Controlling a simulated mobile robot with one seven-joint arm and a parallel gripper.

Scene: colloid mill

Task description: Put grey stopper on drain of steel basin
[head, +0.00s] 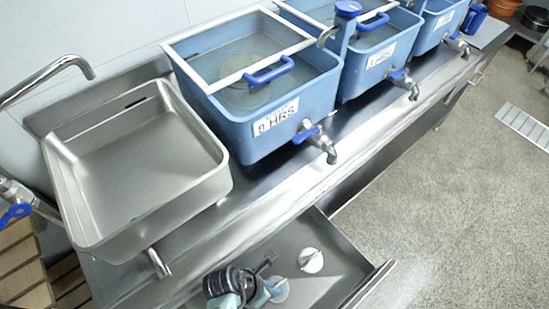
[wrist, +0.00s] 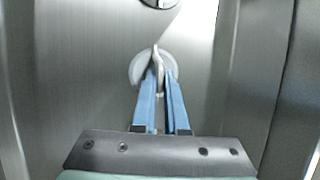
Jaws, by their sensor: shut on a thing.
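The steel basin (head: 205,200) stands at the left in the head view, and its inside looks empty. I cannot make out a drain opening on its floor. The grey stopper (head: 280,291) is a round disc in the open drawer below the counter. In the wrist view the stopper (wrist: 138,69) has an upright tab at its middle. My gripper (head: 268,284) reaches down into the drawer. In the wrist view, the blue fingers of my gripper (wrist: 159,75) are shut on the stopper's tab. The disc appears to rest on the drawer floor.
A white round piece (head: 311,260) lies in the open drawer (head: 345,258), to the right of the stopper. A tap (head: 60,70) hangs over the basin's left side. Blue tanks (head: 225,115) with front taps line the counter right of the basin.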

